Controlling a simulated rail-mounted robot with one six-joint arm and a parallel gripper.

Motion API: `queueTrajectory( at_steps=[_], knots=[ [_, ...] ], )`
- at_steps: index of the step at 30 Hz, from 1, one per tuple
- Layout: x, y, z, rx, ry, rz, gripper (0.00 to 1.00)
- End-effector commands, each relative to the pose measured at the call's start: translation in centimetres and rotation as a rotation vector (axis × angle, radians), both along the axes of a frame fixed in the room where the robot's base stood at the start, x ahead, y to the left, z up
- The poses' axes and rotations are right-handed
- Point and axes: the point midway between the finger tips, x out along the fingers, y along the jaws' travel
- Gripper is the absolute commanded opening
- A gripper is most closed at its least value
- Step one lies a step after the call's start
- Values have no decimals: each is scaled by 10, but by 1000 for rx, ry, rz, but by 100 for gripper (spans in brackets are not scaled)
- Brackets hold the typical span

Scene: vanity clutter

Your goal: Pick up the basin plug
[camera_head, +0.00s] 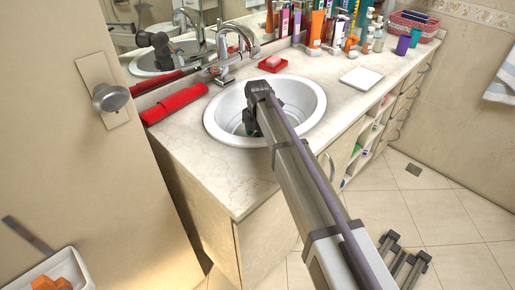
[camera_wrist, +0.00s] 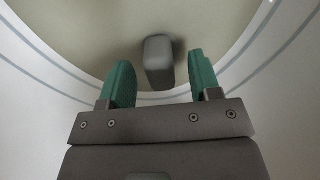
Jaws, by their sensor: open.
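The basin plug (camera_wrist: 159,62), a grey rounded block, is at the bottom of the white basin (camera_head: 314,88). In the wrist view it lies in the gap between my two green fingertips, with visible space on both sides. My gripper (camera_wrist: 160,67) is open and points down into the basin; neither finger appears to touch the plug. I cannot tell how deep the fingers reach beside it. In the head view my gripper (camera_head: 243,127) is low inside the left part of the basin, partly hidden by my own arm, and I cannot make out the plug there.
The basin wall (camera_wrist: 285,95) curves close around the gripper. A chrome faucet (camera_head: 236,50) stands behind the basin. A red soap dish (camera_head: 273,66), a rolled red towel (camera_head: 174,104), a white square tray (camera_head: 361,78) and several bottles (camera_head: 315,30) are on the counter. The counter's front left is clear.

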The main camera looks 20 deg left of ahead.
Motion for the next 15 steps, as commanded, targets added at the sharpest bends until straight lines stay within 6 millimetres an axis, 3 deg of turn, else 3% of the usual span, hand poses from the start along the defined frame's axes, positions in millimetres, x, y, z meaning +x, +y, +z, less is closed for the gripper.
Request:
queueTrajectory(
  at_steps=[1, 7, 15],
  knots=[
    [0, 0, -12, 0, 0, 0, 57],
    [0, 0, -7, 0, 0, 0, 57],
    [0, 0, -7, 0, 0, 0, 33]
  ],
)
